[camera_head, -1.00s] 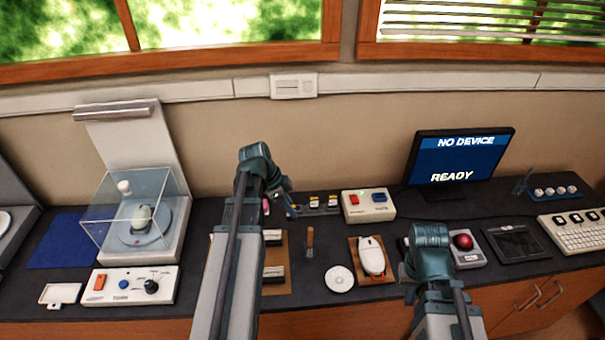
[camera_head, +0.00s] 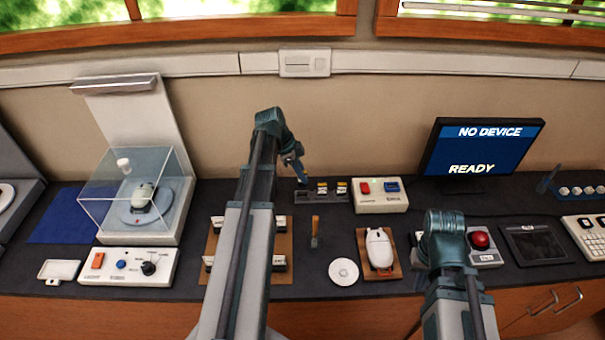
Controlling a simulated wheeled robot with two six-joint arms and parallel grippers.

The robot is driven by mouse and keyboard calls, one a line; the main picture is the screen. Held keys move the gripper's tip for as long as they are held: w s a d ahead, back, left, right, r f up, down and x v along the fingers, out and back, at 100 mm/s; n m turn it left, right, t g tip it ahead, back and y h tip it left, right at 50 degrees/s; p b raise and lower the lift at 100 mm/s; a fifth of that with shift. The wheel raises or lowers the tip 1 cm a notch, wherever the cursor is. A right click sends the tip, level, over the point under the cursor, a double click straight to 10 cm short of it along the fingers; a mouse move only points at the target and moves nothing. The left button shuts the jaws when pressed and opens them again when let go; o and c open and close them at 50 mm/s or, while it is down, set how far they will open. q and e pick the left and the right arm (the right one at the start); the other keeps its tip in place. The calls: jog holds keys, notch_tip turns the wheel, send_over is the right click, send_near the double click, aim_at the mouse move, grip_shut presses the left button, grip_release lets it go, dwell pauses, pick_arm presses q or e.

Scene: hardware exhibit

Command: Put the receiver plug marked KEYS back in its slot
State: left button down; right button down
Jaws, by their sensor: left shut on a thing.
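My left gripper (camera_head: 301,177) is shut, pointing down just above the left end of a dark slotted rack (camera_head: 322,201). It holds a small dark thing at its fingertips, which looks like a receiver plug; its marking is too small to read. Two receiver plugs with yellowish labels, one in the middle (camera_head: 322,187) and one on the right (camera_head: 342,187), stand in the rack. The rack's left end shows no labelled plug, and the gripper partly covers it.
A white box with red and blue buttons (camera_head: 380,205) stands right of the rack. The monitor (camera_head: 481,148) reads NO DEVICE, READY. In front are a wooden-handled tool (camera_head: 315,231), a white disc (camera_head: 344,271) and a white mouse on a board (camera_head: 379,250). A clear case (camera_head: 105,200) stands left.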

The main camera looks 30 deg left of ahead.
aim_at(302, 185)
pick_arm(q)
jog(key=shift+f+b, duration=1.55)
jog(key=shift+f, duration=0.35)
jog(key=shift+f+b, duration=0.95)
dwell(0.6)
jog(key=shift+c, duration=1.3)
grip_release()
jog(key=shift+r, duration=0.1)
jog(key=shift+r+p, duration=3.45)
jog(key=shift+p, duration=0.1)
